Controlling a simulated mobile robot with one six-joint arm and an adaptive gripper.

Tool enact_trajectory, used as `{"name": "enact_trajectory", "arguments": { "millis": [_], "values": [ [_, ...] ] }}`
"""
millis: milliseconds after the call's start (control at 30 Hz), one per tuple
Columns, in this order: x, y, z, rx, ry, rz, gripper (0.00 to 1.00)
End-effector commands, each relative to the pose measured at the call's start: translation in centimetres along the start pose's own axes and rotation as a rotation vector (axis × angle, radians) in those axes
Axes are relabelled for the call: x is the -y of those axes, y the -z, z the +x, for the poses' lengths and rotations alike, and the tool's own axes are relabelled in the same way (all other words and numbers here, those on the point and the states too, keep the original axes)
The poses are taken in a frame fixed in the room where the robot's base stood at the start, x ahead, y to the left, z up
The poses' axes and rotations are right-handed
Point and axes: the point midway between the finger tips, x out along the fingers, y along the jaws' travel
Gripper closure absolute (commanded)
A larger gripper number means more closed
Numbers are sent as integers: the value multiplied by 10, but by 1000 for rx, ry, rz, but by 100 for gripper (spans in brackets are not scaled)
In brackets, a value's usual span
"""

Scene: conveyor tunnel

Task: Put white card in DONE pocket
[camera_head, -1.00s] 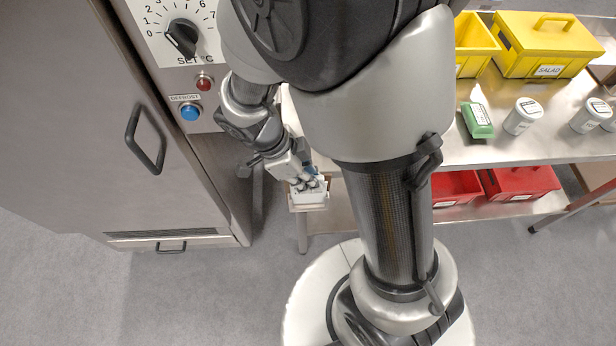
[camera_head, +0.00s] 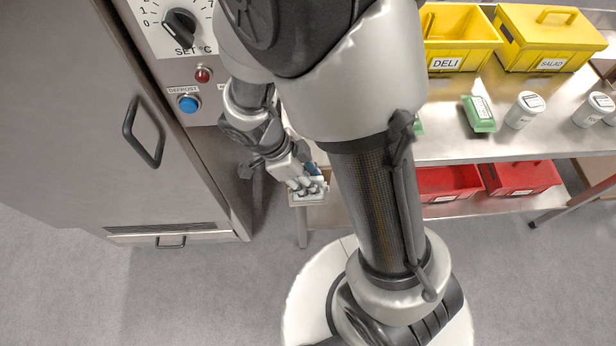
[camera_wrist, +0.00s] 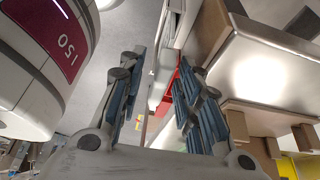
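My gripper (camera_head: 312,184) hangs low beside the left end of the steel table. In the wrist view its two blue-padded fingers (camera_wrist: 160,100) stand apart, and I see nothing held between them. A small pale box-like holder (camera_head: 307,201) shows right at the fingertips in the head view. The fingers partly cover it, and I cannot tell whether they touch it or read any label on it. I cannot make out a white card or a DONE label in either current view.
A steel cabinet (camera_head: 80,120) with a dial stands left. The steel table (camera_head: 450,140) at right bears yellow bins (camera_head: 545,45), a green-topped pack (camera_head: 478,114) and white tubs (camera_head: 524,110). Red bins (camera_head: 520,178) sit on its lower shelf. Grey floor (camera_head: 190,290) is clear at front left.

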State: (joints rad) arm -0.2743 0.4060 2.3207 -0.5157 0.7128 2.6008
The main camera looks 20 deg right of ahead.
Motion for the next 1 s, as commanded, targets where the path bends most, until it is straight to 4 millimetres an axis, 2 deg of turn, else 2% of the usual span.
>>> {"name": "enact_trajectory", "arguments": {
  "millis": [367,467,800,1000],
  "values": [
    [1,0,-6,1,3,0,66],
    [2,-1,-19,2,6,2,66],
    [1,-1,-90,4,6,0,66],
    [0,0,-114,1,2,0,66]
  ]
}}
